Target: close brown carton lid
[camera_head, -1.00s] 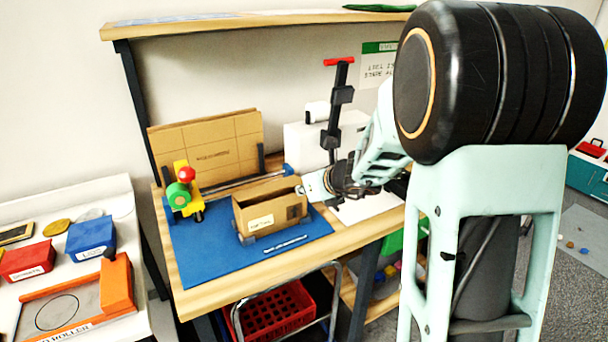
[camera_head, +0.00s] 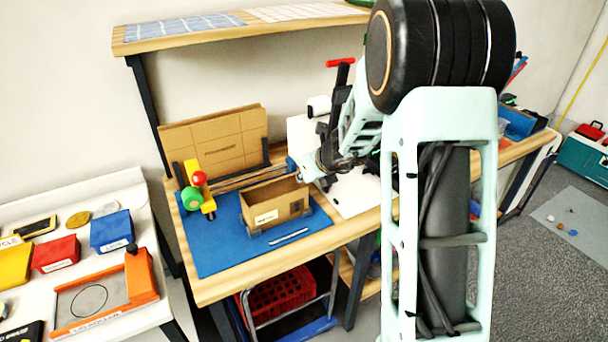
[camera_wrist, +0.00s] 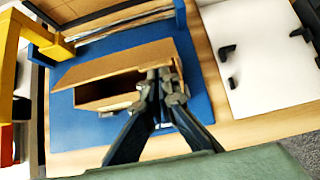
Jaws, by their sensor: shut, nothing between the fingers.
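The brown carton (camera_head: 262,214) stands on the blue mat (camera_head: 215,245) with a white label on its front. Its top is open and its inside shows. In the wrist view a brown panel (camera_wrist: 112,63) slants along the carton's far long side above the dark opening; I cannot tell whether it is the lid or a wall. My gripper (camera_wrist: 160,74) is shut and empty at the carton's right end, overlapping its edge in the wrist view; contact cannot be told. In the head view my wrist is beside the carton's right end, with the fingertips hard to make out.
A yellow stand with a red ball and green wheel (camera_head: 198,190) is left of the carton. A flat cardboard piece (camera_head: 215,143) leans behind. A silver rod (camera_head: 288,237) lies in front. A white sheet (camera_head: 355,190) and a black post with red top (camera_head: 341,75) are right.

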